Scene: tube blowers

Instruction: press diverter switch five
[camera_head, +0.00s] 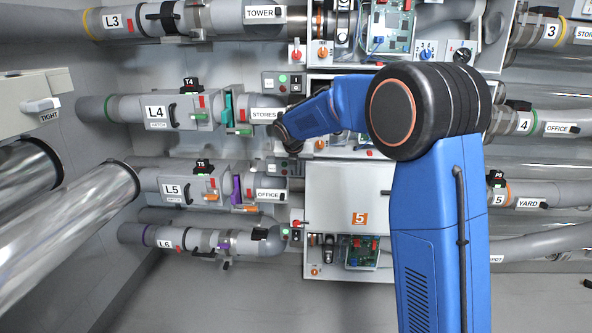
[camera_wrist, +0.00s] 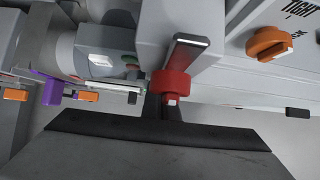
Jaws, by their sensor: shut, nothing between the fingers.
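A red-capped switch (camera_wrist: 172,84) with a bright metal lever sits on a grey housing in the wrist view. No number on it is readable there. My gripper (camera_wrist: 160,108) shows dark at the bottom centre of that view, shut and empty, with its tip right at the red cap. I cannot tell whether they touch. In the head view my gripper (camera_head: 290,144) is at the panel, beside the STORES pipe and above the OFFICE pipe (camera_head: 268,195) of line L5. My arm hides part of the panel there. A cover marked 5 (camera_head: 359,218) is below.
An orange TIGHT knob (camera_wrist: 267,44) is right of the red switch. Purple (camera_wrist: 52,91) and orange handles are at the left. Another red lever (camera_head: 297,223) is lower on the panel. Shiny pipes (camera_head: 70,205) fill the left foreground. The floor below is clear.

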